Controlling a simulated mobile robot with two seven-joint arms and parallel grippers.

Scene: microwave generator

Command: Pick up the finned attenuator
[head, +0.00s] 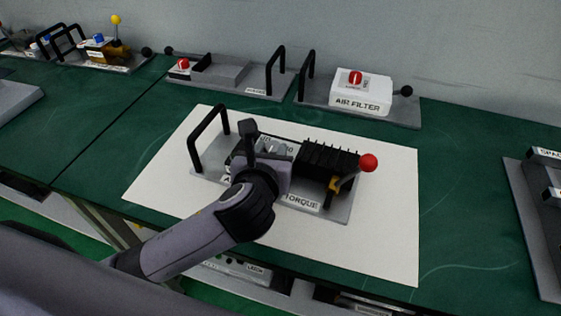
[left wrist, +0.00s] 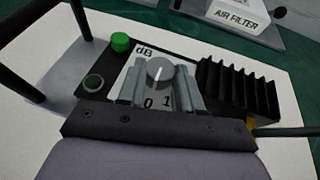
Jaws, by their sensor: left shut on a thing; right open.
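The finned attenuator has a block of black fins (head: 328,158), with a grey "dB" dial face beside them; the fins also show in the left wrist view (left wrist: 236,88). It lies on a grey plate (head: 340,212) marked "TORQUE". My left gripper (head: 270,150) is over the dial face, left of the fins. In the left wrist view its grey fingers (left wrist: 160,85) stand on either side of the round grey dial knob (left wrist: 160,70), shut on it. My gripper hides part of the dial in the head view. My right gripper is not in view.
A black loop handle (head: 205,135) rises at the plate's left and a red ball lever (head: 369,162) at its right. A green button (left wrist: 121,41) sits near the dial. An air filter unit (head: 360,95) stands behind. The white sheet (head: 395,235) is bare in front and right.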

